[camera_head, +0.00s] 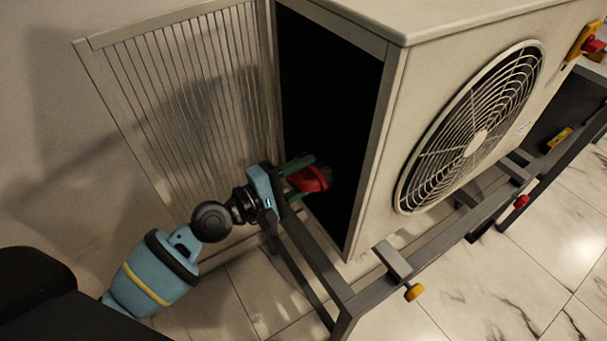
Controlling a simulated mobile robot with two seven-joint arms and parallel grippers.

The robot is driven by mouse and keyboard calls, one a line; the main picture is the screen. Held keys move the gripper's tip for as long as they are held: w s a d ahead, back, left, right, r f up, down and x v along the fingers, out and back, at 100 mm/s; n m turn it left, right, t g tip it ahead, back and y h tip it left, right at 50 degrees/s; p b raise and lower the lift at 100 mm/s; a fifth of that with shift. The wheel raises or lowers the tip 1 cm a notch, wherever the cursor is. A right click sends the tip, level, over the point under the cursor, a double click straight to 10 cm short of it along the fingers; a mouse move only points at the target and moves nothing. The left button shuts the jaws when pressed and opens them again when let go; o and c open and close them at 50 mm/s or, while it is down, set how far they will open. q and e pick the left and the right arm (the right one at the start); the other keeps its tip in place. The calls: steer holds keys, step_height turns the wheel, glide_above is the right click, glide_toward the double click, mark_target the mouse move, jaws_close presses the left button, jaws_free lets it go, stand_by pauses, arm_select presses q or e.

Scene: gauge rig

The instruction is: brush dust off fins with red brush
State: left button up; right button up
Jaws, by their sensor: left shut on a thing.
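My left gripper (297,172) is shut on the red brush (311,179), at the dark open side of a large beige unit. The brush's red body shows between the greenish fingers; its bristles cannot be made out. The dark opening (325,110) is too black to show any fins inside. A ribbed, finned panel (180,95) stands open to the left of the opening, with thin upright lines across it. The gripper is to the right of this panel's lower edge, apart from it. My right gripper is not in view.
The beige unit (400,130) has a round fan grille (470,128) and rests on a dark metal frame (440,250). A yellow knob (413,292) and a red knob (521,201) stick out from the frame. A red-and-yellow switch (590,43) sits at upper right. Tiled floor (500,290) lies clear in front.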

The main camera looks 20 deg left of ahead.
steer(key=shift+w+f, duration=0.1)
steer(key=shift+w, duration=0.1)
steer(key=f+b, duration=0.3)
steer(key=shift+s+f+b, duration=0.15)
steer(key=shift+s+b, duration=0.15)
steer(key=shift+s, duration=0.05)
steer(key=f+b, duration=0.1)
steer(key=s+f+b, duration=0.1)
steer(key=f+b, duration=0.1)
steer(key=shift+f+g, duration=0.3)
